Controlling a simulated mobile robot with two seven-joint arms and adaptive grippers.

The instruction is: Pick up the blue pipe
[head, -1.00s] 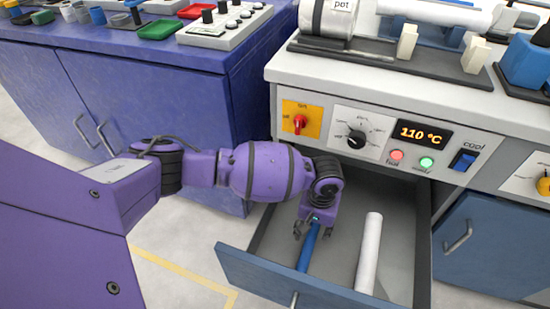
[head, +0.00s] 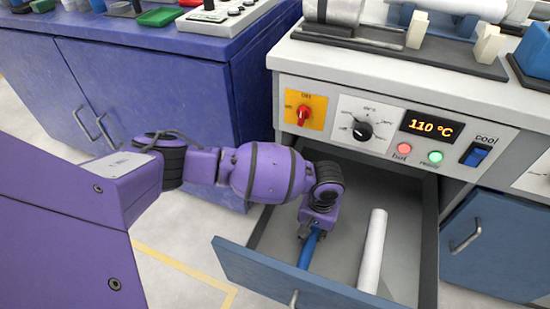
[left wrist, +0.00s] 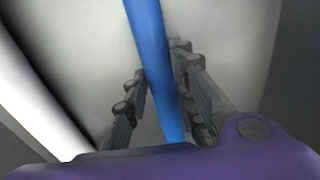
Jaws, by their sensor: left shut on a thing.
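The blue pipe (head: 309,252) lies in the open drawer, towards its left side. My left gripper (head: 308,232) reaches down into the drawer and is shut on the pipe's far end. In the left wrist view the blue pipe (left wrist: 152,50) runs between the two dark fingers of the left gripper (left wrist: 155,90). The gripper hides the far end of the pipe in the head view. My right gripper is not in view.
A white pipe (head: 372,250) lies in the drawer to the right of the blue one. The drawer front (head: 280,278) stands pulled out below the control panel showing 110 °C (head: 430,127). A blue cabinet (head: 160,90) stands close on the left.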

